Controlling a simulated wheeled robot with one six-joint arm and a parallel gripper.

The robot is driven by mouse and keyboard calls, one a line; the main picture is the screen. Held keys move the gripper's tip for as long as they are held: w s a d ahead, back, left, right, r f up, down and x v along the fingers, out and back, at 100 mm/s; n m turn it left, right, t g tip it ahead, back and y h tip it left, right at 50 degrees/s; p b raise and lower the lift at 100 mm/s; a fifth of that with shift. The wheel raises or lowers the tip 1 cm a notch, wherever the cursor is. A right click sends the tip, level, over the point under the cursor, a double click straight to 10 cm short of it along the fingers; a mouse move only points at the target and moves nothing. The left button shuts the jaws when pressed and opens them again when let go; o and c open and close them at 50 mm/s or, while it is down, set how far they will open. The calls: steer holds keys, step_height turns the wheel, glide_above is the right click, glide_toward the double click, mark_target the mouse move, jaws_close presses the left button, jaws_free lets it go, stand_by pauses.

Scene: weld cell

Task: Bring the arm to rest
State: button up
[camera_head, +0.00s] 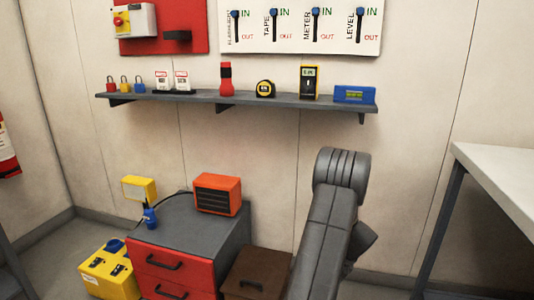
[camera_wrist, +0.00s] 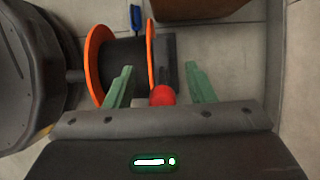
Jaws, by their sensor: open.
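My arm (camera_head: 335,215) shows in the head view as a grey link rising at the lower right of centre, in front of the wall and below the shelf. Its gripper end is not visible there. In the wrist view my gripper (camera_wrist: 160,84) has its two green fingers spread wide apart, and they hold nothing. A red rounded thing (camera_wrist: 162,96) shows in the gap between them; its distance from the fingers is hard to tell.
The wrist view shows an orange-rimmed reel (camera_wrist: 98,60) and floor. In the head view a wall shelf (camera_head: 280,102) carries several tools. A white-topped table (camera_head: 505,175) is right.

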steer(key=shift+w+a+f+g+h+b, duration=0.15)
steer(key=shift+a+h+b, duration=0.15)
steer(key=shift+a+h, duration=0.25)
steer(key=shift+w+a+r+g+h+b, duration=0.15)
steer(key=shift+a+h+b, duration=0.2)
steer(key=shift+h, duration=0.2)
steer(key=h+b, duration=0.1)
steer(key=a+h+b, duration=0.1)
steer(key=a+f+b, duration=0.1)
steer(key=shift+w+a+g+h, duration=0.25)
steer(key=shift+w+g+h, duration=0.05)
steer(key=shift+g+h, duration=0.1)
step_height(320, 180, up, 11)
steer(key=p, duration=0.4)
steer(key=shift+s+d, duration=0.1)
